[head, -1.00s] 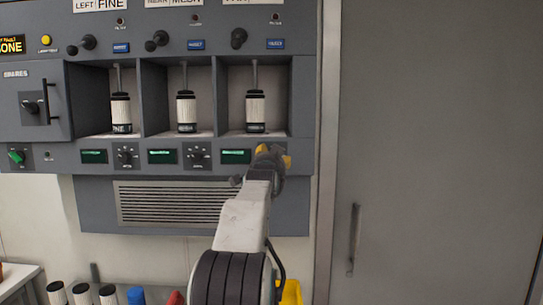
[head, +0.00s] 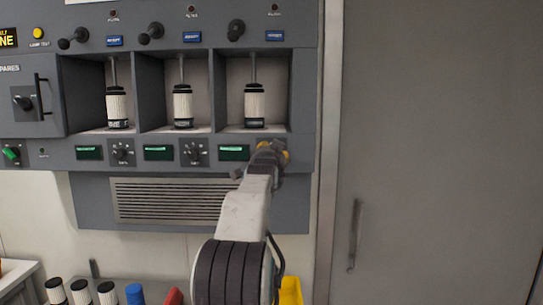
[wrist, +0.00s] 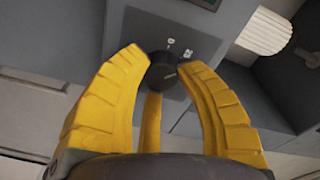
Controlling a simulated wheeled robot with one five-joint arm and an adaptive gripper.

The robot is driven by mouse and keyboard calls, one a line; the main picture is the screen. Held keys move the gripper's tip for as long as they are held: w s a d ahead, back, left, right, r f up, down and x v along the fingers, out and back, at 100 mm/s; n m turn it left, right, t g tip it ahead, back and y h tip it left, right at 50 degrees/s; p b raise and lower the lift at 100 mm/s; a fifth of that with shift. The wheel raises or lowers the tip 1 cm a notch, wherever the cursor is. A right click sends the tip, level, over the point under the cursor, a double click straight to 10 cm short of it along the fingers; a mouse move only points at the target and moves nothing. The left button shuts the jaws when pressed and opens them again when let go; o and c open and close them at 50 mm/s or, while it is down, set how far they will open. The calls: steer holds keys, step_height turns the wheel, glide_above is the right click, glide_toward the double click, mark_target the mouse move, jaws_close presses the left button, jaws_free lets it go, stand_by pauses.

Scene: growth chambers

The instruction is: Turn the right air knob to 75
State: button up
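The right air knob is a dark round dial (wrist: 163,72) with a light pointer line, on a dark plate with small white marks. In the wrist view it sits between the tips of my yellow gripper fingers (wrist: 164,66). The tips look spread around it, and I see no clear grip; contact is hard to judge. In the head view my gripper (head: 272,152) is at the lower right of the grey panel, right of the third green display (head: 234,152), and hides this knob. The value on the green display is too small to read.
Two similar knobs (head: 121,152) (head: 194,152) sit left along the same strip. Above are bays with hanging white cylinders (head: 254,103). A vent grille (head: 172,200) is below. A large grey door (head: 435,150) with a handle (head: 354,235) stands right.

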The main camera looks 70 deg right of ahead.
steer(key=shift+a+r, duration=0.1)
steer(key=shift+r, duration=0.05)
jaws_close()
steer(key=shift+m, duration=0.3)
steer(key=shift+r+m+b, duration=0.2)
steer(key=shift+m+b, duration=0.4)
steer(key=shift+m, duration=2.6)
steer(key=shift+y, duration=0.3)
steer(key=shift+o, duration=1.1)
jaws_free()
steer(key=o, duration=0.4)
steer(key=shift+f, duration=0.25)
